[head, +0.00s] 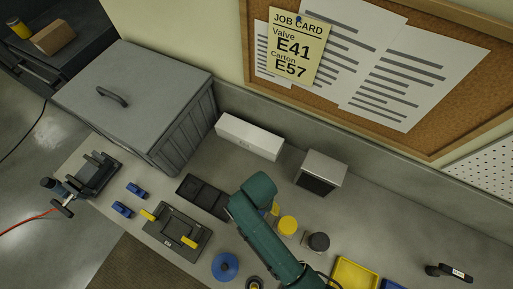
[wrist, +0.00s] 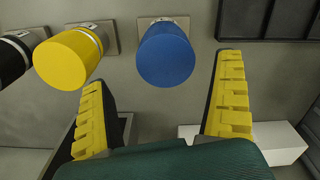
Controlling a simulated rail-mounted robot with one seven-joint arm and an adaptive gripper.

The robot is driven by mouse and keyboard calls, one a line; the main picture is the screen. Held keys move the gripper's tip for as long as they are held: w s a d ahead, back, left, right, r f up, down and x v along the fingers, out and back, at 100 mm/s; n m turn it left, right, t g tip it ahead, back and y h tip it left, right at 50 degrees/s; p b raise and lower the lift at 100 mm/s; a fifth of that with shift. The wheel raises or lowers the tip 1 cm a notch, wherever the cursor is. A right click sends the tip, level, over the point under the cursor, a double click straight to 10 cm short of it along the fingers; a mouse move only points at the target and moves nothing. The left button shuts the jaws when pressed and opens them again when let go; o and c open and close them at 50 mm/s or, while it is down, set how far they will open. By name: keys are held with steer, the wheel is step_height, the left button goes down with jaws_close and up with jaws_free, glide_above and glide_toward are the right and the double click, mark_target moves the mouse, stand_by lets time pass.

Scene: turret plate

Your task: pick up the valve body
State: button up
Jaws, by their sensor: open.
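Three upright cylinders, which look like the valve bodies, stand in a row on small square plates. In the wrist view they are blue (wrist: 166,52), yellow (wrist: 68,57) and black (wrist: 12,60). Their labels are too small to read. In the head view the yellow cylinder (head: 287,226) and black cylinder (head: 318,242) show right of my arm, which hides the blue one. My gripper (wrist: 160,78) is open and empty, its yellow fingers spread wide. The blue cylinder appears between and beyond the fingertips, apparently untouched. A job card (head: 300,45) reads Valve E41, Carton E57.
A white box (head: 249,137) and a dark-fronted grey box (head: 321,172) stand behind the row. A blue disc (head: 225,266) and yellow tray (head: 354,272) are nearer the front.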

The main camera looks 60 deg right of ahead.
steer(key=f, duration=0.7)
steer(key=shift+w+a+p, duration=0.2)
steer(key=shift+w+p, duration=0.05)
steer(key=shift+p, duration=0.05)
steer(key=c, duration=1.2)
steer(key=shift+w+r, duration=0.1)
steer(key=shift+c, duration=0.7)
